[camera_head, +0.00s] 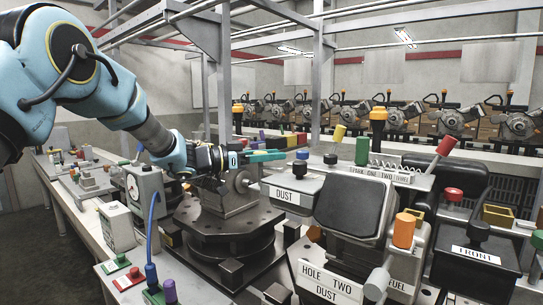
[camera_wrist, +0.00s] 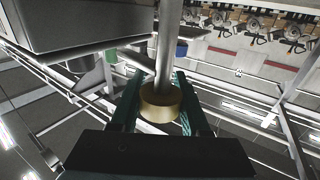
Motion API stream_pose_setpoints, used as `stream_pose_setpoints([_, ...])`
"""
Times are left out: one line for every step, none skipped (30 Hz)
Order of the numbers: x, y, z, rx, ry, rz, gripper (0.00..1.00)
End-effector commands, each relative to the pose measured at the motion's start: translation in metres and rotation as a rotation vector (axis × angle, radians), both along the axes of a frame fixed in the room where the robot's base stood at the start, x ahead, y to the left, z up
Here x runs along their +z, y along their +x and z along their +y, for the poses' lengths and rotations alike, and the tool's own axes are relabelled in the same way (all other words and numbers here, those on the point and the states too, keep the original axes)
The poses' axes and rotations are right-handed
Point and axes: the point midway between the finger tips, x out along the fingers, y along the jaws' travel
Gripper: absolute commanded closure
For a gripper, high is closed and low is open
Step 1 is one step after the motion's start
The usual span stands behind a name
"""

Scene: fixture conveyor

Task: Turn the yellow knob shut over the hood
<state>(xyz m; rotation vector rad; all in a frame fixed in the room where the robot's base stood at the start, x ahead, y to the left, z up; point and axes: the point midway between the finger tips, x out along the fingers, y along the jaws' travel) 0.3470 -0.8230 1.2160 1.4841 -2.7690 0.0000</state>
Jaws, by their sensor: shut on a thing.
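My gripper (camera_head: 284,155) reaches in from the left over the bench, its teal fingers pointing right. In the wrist view, the fingers (camera_wrist: 158,78) are shut around a dull yellow knob (camera_wrist: 160,108) with a grey rod running from it. I cannot make out this held knob in the head view, where the fingers hide it. Another yellow knob (camera_head: 338,133) stands on a stalk right of the fingertips, apart from them. A dark padded cover (camera_head: 362,200) sits in front; I cannot tell whether it is the hood.
A blue knob (camera_head: 302,154) is close to the fingertips. An orange knob (camera_head: 404,230), a red knob (camera_head: 453,194) and a tall yellow-topped post (camera_head: 378,125) stand further right. A grey upright (camera_head: 222,90) rises behind my arm. The bench is crowded.

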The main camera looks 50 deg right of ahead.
Motion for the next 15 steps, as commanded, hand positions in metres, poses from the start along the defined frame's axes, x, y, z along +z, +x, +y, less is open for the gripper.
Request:
stream_pose_setpoints([0.0,0.0001,0.0001,0.0,0.0,0.0,0.88])
stream_pose_setpoints([0.0,0.0001,0.0001,0.0,0.0,0.0,0.92])
stream_pose_setpoints([0.0,0.0001,0.0001,0.0,0.0,0.0,0.96])
stream_pose_setpoints([0.0,0.0001,0.0001,0.0,0.0,0.0,1.0])
stream_pose_setpoints([0.0,0.0001,0.0001,0.0,0.0,0.0,1.0])
stream_pose_setpoints([0.0,0.0001,0.0001,0.0,0.0,0.0,1.0])
stream_pose_setpoints([0.0,0.0001,0.0001,0.0,0.0,0.0,1.0])
stream_pose_setpoints([0.0001,0.0001,0.0001,0.0,0.0,0.0,1.0])
stream_pose_setpoints([0.0005,0.0001,0.0,-0.004,0.0,0.0,1.0])
stream_pose_setpoints([0.0011,0.0002,-0.0001,-0.01,0.0,0.0,1.0])
stream_pose_setpoints([0.0017,0.0,-0.0001,-0.021,0.0,0.0,1.0])
stream_pose_setpoints([0.0029,-0.0002,-0.0002,-0.043,-0.001,0.002,1.0])
stream_pose_setpoints([0.0036,-0.0006,-0.0001,-0.062,-0.001,0.001,1.0])
stream_pose_setpoints([0.0044,-0.0011,0.0003,-0.086,-0.002,0.001,1.0])
stream_pose_setpoints([0.0043,-0.0021,0.0009,-0.119,-0.002,0.001,1.0])
